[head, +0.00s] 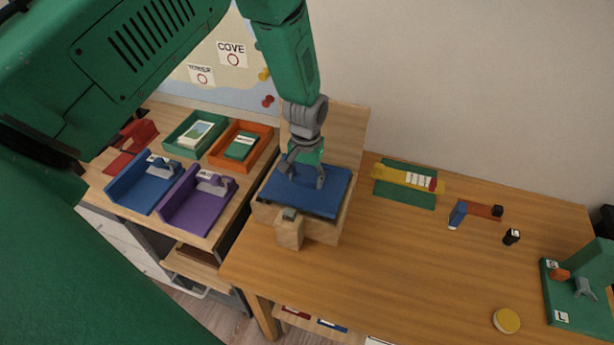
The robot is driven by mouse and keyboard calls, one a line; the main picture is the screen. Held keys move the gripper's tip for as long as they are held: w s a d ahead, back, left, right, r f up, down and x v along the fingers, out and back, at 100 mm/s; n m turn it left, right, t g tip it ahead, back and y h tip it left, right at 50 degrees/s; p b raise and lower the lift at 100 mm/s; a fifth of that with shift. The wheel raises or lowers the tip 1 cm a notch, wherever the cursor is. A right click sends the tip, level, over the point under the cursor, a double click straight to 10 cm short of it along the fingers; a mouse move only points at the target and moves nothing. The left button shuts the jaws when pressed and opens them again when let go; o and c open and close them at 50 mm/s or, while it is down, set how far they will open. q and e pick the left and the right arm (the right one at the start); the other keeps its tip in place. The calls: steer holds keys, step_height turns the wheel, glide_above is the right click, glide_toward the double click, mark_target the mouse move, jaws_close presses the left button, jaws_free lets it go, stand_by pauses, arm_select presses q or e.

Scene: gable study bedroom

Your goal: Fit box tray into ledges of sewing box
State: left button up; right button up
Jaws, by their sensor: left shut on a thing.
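The sewing box (320,231) is a light wooden box at the left end of the wooden table. Its lid (344,135) stands open at the back, and a wooden block with a grey-green top projects from its front. The blue box tray (318,202) lies across the box's opening, looking roughly level. My left gripper (305,176) comes down from above and is shut on the tray. The grip point is partly hidden by the fingers. I cannot tell whether the tray rests on the ledges, which are hidden beneath it. My right gripper is not in view.
Blue (146,184) and purple (196,203) holders, a green tray (182,148) and an orange tray (262,143) stand on the left surface. A yellow item on a green mat (405,196), small blocks, a yellow disc (507,320) and a green stand (570,312) lie right. The table's middle is clear.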

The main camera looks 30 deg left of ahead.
mark_target(306, 188)
arm_select(q)
steer(key=shift+f+b, duration=1.3)
steer(key=shift+f, duration=0.85)
steer(key=o, duration=1.5)
steer(key=shift+c, duration=0.2)
steer(key=shift+r, duration=0.1)
step_height(306, 188, up, 12)
steer(key=shift+f, duration=0.15)
steer(key=shift+w, duration=0.1)
